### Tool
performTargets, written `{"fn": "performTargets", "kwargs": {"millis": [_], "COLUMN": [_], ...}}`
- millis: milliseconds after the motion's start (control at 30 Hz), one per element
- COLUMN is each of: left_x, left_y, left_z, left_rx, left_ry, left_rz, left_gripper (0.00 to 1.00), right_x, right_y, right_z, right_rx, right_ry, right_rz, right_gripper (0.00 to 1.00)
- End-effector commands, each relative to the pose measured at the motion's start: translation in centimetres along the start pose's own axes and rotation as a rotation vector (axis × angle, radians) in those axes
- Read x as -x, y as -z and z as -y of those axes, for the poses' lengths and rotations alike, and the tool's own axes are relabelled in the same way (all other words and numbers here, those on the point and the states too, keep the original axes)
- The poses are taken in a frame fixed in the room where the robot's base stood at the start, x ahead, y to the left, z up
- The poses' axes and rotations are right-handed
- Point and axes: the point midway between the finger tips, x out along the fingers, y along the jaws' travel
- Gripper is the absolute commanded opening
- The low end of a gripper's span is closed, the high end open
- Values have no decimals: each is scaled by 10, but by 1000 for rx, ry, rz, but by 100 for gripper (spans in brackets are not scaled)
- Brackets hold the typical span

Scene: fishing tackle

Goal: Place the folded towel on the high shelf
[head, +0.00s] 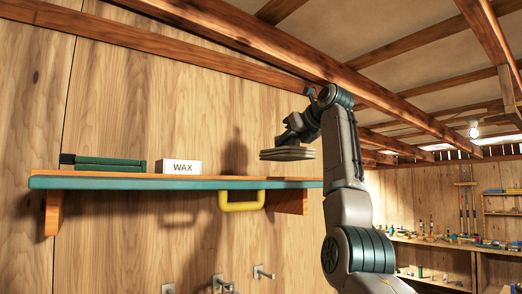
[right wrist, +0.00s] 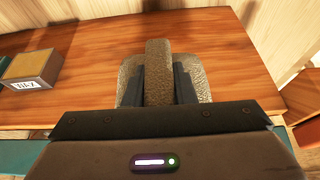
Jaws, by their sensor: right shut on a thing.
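The folded towel (head: 287,154) is a grey-beige layered bundle in the head view, held above the right end of the high shelf (head: 130,183). My right gripper (head: 290,141) is shut on it from above. In the right wrist view the towel (right wrist: 158,70) shows between the two dark fingers, with the wooden shelf top (right wrist: 95,68) below and around it. A gap shows between the towel and the shelf in the head view. My left gripper is in neither view.
A white WAX box (head: 178,167) and a dark green rolled item (head: 105,162) stand on the shelf's left part. A yellow handle-like loop (head: 242,201) hangs under the shelf edge. A roof beam (head: 260,38) runs above my arm. The shelf top right of the box is clear.

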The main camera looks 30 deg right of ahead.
Motion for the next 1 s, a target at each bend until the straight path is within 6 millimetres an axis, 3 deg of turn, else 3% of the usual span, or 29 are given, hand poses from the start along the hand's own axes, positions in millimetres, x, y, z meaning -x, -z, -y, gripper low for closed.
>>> {"fn": "performTargets", "kwargs": {"millis": [33,233,433,567,700,833,1000], "left_x": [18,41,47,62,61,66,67], "left_y": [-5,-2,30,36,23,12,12], "left_z": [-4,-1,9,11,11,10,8], "left_rx": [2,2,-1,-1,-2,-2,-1], "left_ry": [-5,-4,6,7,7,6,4], "left_rz": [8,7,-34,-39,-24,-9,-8], "left_gripper": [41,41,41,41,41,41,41], "right_x": [-12,-50,-64,-76,-84,-88,-89], "right_y": [-11,-20,-21,-28,-6,4,10], "right_z": [-2,-3,-3,-4,-2,-2,-3], "right_rx": [1,2,1,0,2,1,1], "right_ry": [-2,-2,-1,-2,1,1,-1], "right_rz": [-7,-4,0,-3,-2,-1,-1], "right_gripper": [0,0,0,0,0,0,0]}}
